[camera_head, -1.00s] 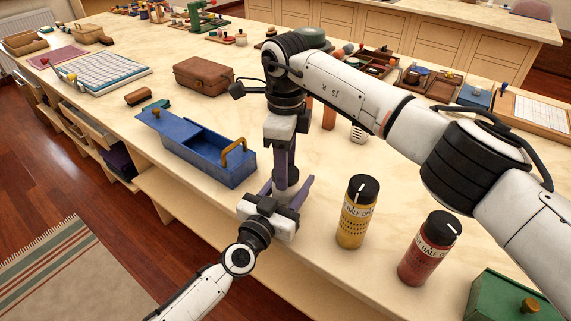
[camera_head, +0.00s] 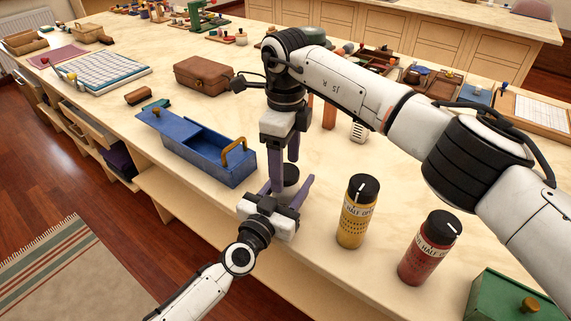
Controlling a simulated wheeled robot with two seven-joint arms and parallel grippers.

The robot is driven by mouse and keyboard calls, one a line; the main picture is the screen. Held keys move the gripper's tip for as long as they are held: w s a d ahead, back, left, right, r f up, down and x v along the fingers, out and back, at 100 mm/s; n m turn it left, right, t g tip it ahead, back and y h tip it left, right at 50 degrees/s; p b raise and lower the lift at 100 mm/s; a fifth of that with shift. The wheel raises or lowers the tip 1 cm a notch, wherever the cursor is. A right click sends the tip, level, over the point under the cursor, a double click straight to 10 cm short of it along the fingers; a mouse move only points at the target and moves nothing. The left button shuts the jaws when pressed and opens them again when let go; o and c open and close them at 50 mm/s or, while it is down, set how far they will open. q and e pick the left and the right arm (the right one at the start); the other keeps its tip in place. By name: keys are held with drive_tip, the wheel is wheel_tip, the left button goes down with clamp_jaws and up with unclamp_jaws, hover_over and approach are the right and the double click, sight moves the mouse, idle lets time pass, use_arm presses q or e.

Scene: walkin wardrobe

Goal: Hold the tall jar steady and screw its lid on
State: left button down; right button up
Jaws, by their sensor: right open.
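The tall jar is mostly hidden behind my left gripper (camera_head: 284,198); its dark round lid (camera_head: 290,174) shows between the purple fingers. The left gripper reaches in from the bottom at the counter's front edge, with its fingers on either side of the jar, apparently shut on it. My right gripper (camera_head: 284,168) points down from above, directly over the lid. Its purple fingers are apart, one lower at the lid's left side and one behind it. Whether the fingers touch the lid, and how the lid sits on the jar, I cannot tell.
A yellow shaker (camera_head: 355,220) and a red shaker (camera_head: 425,255) stand to the right, with a green box (camera_head: 508,300) beyond. A blue box with a wooden handle (camera_head: 210,160) lies to the left, and a brown case (camera_head: 203,76) behind it. Bare counter lies between them.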

sight(280, 201)
wheel_tip(280, 201, up, 12)
drive_tip(key=shift+f, duration=0.25)
use_arm(q)
drive_tip(key=c, duration=0.8)
unclamp_jaws()
drive_tip(key=p+v, duration=0.2)
drive_tip(key=v, duration=0.8)
drive_tip(key=shift+s+a, duration=0.1)
drive_tip(key=shift+s, duration=0.1)
use_arm(e)
drive_tip(key=shift+r, duration=0.95)
use_arm(q)
drive_tip(key=shift+f, duration=0.15)
